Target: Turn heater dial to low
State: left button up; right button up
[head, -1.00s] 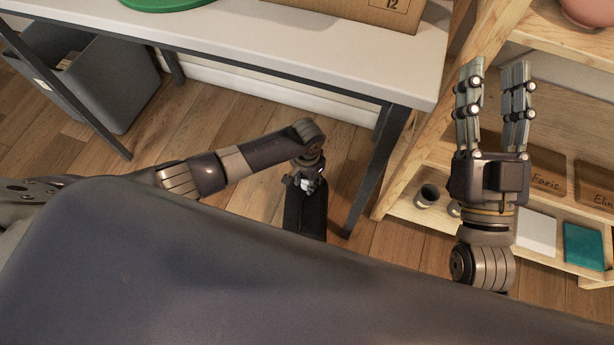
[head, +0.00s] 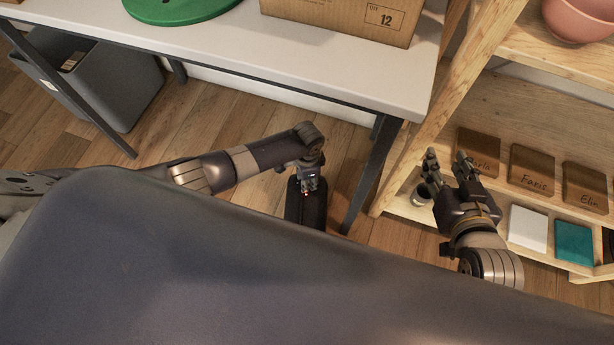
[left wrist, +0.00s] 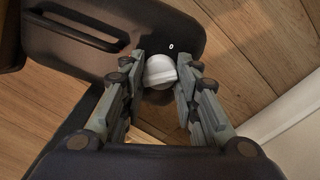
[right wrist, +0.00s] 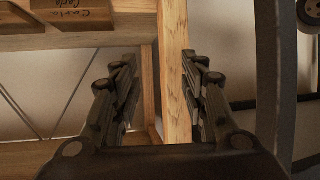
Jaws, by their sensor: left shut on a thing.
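The dark heater (head: 306,212) stands on the floor beside the table leg, partly hidden behind my own body. In the left wrist view, its dark top (left wrist: 125,25) carries a round white dial (left wrist: 160,72) with a raised ridge. A small white "0" mark shows on the top just beyond the dial; other marks are hidden or unreadable. My left gripper (head: 308,186) is over the heater's top, its fingers on either side of the dial, shut on it. My right gripper (head: 447,160) is open and empty, in front of the wooden shelf.
A white table (head: 330,75) with a green disc (head: 180,8) and a cardboard box (head: 340,18) stands above the heater. A grey bin (head: 100,85) is at left. The wooden shelf (head: 410,140) at right holds name blocks, tiles and a cup.

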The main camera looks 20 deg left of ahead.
pick_arm(q)
jog(key=shift+m, duration=0.6)
pick_arm(e)
jog(key=shift+s+d+f+g, duration=0.3)
jog(key=shift+s+f+g, duration=0.3)
jog(key=shift+f, duration=0.25)
pick_arm(q)
jog(key=o, duration=1.1)
jog(key=shift+r, duration=0.15)
jog(key=shift+r, duration=3.8)
